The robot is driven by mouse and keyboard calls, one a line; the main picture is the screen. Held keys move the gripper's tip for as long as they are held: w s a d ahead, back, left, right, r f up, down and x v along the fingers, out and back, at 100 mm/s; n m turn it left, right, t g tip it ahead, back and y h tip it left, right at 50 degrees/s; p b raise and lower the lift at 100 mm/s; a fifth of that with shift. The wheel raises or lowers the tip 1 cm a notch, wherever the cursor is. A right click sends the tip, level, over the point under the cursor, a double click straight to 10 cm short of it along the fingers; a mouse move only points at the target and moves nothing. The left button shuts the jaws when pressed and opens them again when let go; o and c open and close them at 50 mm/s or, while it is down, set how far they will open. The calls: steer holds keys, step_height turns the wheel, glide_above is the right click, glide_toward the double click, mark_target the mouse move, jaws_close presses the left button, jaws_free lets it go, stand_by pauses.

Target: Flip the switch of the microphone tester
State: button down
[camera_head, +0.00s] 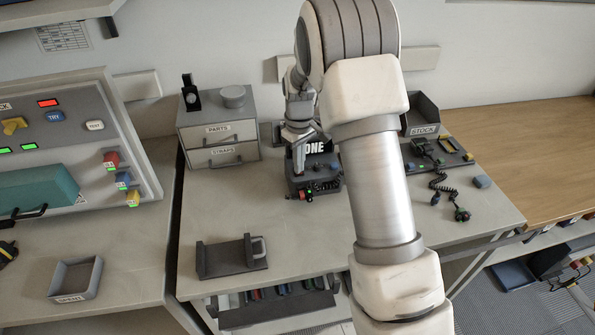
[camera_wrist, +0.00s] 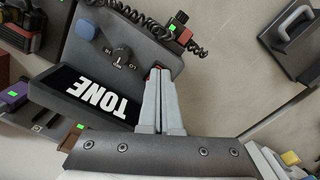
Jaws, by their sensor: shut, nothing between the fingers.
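The microphone tester, lettered TONE, is a dark box (camera_head: 327,185) near the middle of the bench in the head view. In the wrist view its TONE panel (camera_wrist: 70,95) is at the left, beside a face with a dark round knob (camera_wrist: 122,55) and a blue button (camera_wrist: 86,28). My gripper (camera_wrist: 157,75) is shut and empty, its fingertips right over that face. A small red part shows at the tips and is mostly hidden by them, so I cannot tell if it is the switch or if I touch it. My gripper (camera_head: 297,170) also shows at the tester in the head view.
A grey drawer unit (camera_head: 218,137) stands left of the tester. A dark tray (camera_head: 231,257) with a handle lies at the bench front. A STOCK bin (camera_head: 421,117) and a handset with coiled cord (camera_head: 437,180) are at the right. Bare bench lies left of the tester.

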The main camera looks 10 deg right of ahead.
steer(key=shift+f, duration=0.15)
steer(key=shift+r+p, duration=2.35)
steer(key=shift+r, duration=1.25)
